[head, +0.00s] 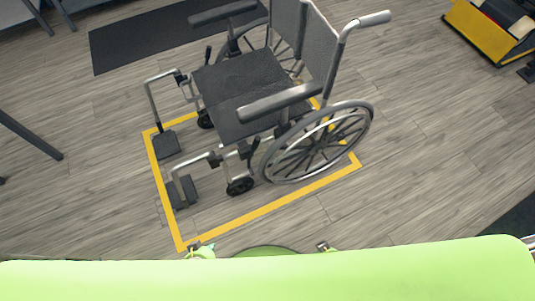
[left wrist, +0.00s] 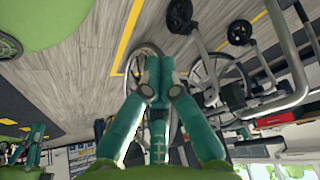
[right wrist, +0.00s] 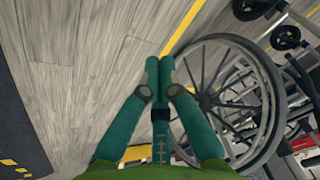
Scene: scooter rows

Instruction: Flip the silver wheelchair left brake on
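The silver wheelchair (head: 240,85) stands upright on the floor in the head view, facing left, with a dark seat. Its near large wheel (head: 318,145) has dark spokes. A small dark lever (head: 252,150), seemingly the left brake, stands in front of that wheel; its exact setting is too small to tell. My left gripper (head: 203,250) shows at the lower edge, apart from the chair. In the left wrist view its teal fingers (left wrist: 159,78) are together and empty. My right gripper's fingers (right wrist: 160,72) are also together and empty, with the wheel (right wrist: 262,95) beyond them.
A yellow tape outline (head: 270,206) surrounds the chair on the wood-look floor. A dark mat (head: 125,45) lies behind it. A yellow-sided box (head: 485,35) stands at the top right.

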